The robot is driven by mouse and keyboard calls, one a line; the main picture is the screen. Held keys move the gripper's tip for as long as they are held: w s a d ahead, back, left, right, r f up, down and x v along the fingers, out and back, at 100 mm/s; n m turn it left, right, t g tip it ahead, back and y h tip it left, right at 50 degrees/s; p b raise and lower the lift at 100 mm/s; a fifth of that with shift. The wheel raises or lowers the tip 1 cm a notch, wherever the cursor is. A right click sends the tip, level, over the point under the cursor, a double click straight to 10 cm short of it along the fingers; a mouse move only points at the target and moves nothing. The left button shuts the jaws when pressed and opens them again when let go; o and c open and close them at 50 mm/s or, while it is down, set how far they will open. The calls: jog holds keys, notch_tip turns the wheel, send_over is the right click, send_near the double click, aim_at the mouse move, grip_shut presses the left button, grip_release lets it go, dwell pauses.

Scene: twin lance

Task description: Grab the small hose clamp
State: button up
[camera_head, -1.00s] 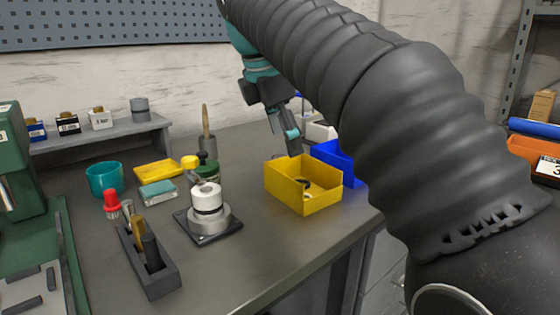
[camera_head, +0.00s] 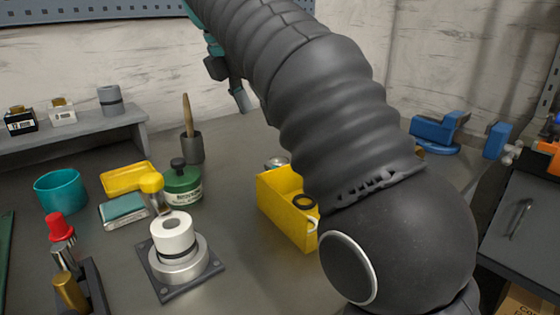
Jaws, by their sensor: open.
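I cannot pick out a small hose clamp for certain. A yellow bin (camera_head: 283,222) stands on the bench, partly hidden behind my arm. Inside it a black ring (camera_head: 304,202) shows, with a small pale curved piece (camera_head: 313,224) by the bin's edge; I cannot tell what these are. My gripper (camera_head: 240,98) is at the upper middle, behind my arm, above the back of the bench and well apart from the bin. Only part of its fingers shows, open, and no held thing is visible.
A white roll on a round metal base (camera_head: 178,262) stands left of the bin. A blue vise (camera_head: 438,130) is at right.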

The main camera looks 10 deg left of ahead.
send_near(277, 161)
jog(key=x, duration=0.2)
jog(key=shift+s+d+f, duration=0.15)
jog(key=shift+f, duration=0.2)
jog(key=shift+x, duration=2.85)
jog(key=shift+r, duration=0.1)
jog(key=c, duration=1)
